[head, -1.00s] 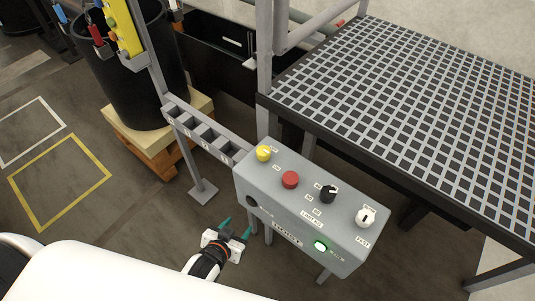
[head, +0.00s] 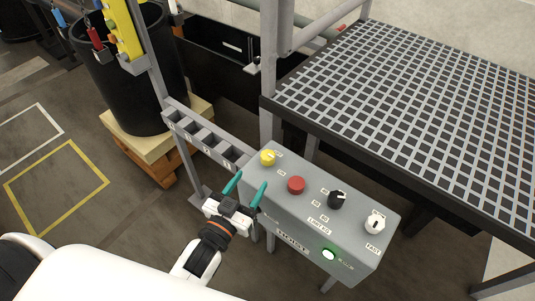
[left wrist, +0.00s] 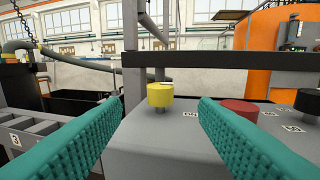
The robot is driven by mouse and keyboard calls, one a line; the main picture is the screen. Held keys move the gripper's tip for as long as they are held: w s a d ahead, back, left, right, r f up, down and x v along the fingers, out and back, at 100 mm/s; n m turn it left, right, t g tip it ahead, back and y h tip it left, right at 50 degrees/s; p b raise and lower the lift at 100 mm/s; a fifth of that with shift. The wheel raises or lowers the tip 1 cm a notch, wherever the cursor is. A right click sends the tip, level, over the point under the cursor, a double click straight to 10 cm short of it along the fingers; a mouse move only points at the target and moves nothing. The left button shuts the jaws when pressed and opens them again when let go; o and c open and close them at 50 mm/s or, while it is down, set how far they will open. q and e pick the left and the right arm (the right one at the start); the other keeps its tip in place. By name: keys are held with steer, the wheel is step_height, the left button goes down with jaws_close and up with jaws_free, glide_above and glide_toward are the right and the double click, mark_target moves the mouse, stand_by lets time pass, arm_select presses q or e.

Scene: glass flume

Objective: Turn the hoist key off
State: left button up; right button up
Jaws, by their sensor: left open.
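The grey hoist control box (head: 318,222) stands on legs at the middle right of the head view. Its sloped top carries a yellow knob (head: 268,157), a red button (head: 296,185), a black knob (head: 337,199) and a white knob (head: 375,223). A green lamp (head: 329,254) glows on the front. My left gripper (head: 247,189) is open and empty at the box's left end, short of the yellow knob. In the left wrist view the yellow knob (left wrist: 160,95) stands ahead between the teal fingers, apart from them. The red button (left wrist: 238,110) is partly behind the right finger. My right gripper is out of view.
A rack of open slots (head: 205,139) adjoins the box's left end. A grated platform (head: 420,110) with a dark edge and railing lies behind and right. A black drum (head: 140,90) stands on a pallet at back left. Floor at left is clear.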

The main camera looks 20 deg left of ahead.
mark_target(264, 160)
arm_select(q)
steer(key=w, duration=0.3)
steer(key=w+d, duration=0.1)
steer(key=w, duration=0.2)
steer(key=w+p, duration=0.1)
steer(key=w, duration=0.2)
steer(key=shift+w+d, duration=0.1)
steer(key=shift+d, duration=0.1)
steer(key=shift+w+d, duration=0.1)
steer(key=shift+w, duration=0.4)
